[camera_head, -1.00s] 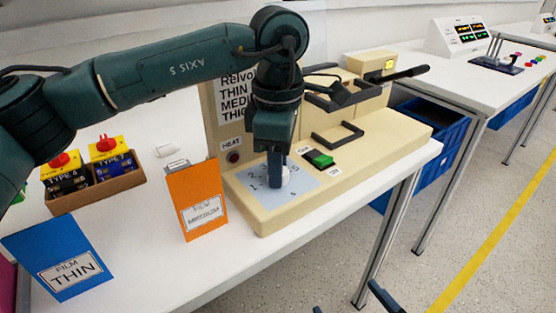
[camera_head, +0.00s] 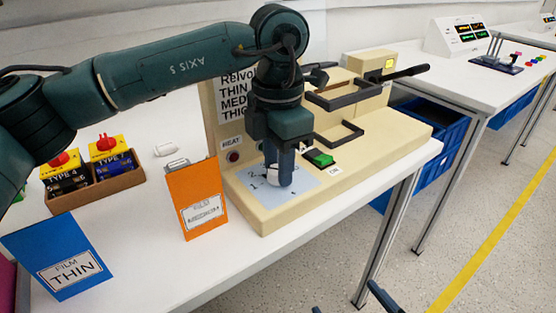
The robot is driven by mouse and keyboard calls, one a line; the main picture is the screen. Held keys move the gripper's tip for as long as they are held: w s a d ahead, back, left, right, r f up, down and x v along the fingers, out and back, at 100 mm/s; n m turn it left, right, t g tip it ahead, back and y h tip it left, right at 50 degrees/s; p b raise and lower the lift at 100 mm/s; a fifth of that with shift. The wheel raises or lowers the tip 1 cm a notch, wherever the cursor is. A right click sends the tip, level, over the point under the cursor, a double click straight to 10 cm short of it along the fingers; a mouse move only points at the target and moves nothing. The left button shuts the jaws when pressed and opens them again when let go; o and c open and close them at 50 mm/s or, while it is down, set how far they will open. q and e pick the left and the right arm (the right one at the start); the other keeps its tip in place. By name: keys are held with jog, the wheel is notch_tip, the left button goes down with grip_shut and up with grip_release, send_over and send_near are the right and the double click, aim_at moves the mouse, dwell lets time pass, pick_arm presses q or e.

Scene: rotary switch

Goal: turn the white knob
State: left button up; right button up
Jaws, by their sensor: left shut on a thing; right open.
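The white knob (camera_head: 271,176) sits on the light blue numbered dial plate (camera_head: 305,186) on the front of the beige machine (camera_head: 262,217). Only part of the knob shows. My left gripper (camera_head: 280,176) points straight down over the dial and is shut on the knob; its fingers hide the rest of it and some of the numbers. My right gripper (camera_head: 350,303) shows only as dark tips at the bottom edge, apart and empty, well away from the machine.
An orange film box (camera_head: 193,185) stands close left of the machine, and a blue film box (camera_head: 60,262) is further left. A cardboard tray (camera_head: 125,182) holds yellow and black units with red knobs. A green switch (camera_head: 320,158) and dark handles are right of the dial.

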dwell(0.5)
pick_arm(q)
jog(key=o, duration=1)
pick_arm(e)
jog(key=shift+r, duration=0.1)
pick_arm(q)
notch_tip(320, 180, up, 13)
jog(key=p, duration=0.3)
jog(key=shift+r, duration=0.1)
pick_arm(e)
jog(key=shift+s+d+r+m+g+h, duration=0.3)
jog(key=shift+s+d+r+m+g, duration=0.15)
jog(key=shift+g, duration=0.25)
jog(key=shift+a, duration=0.1)
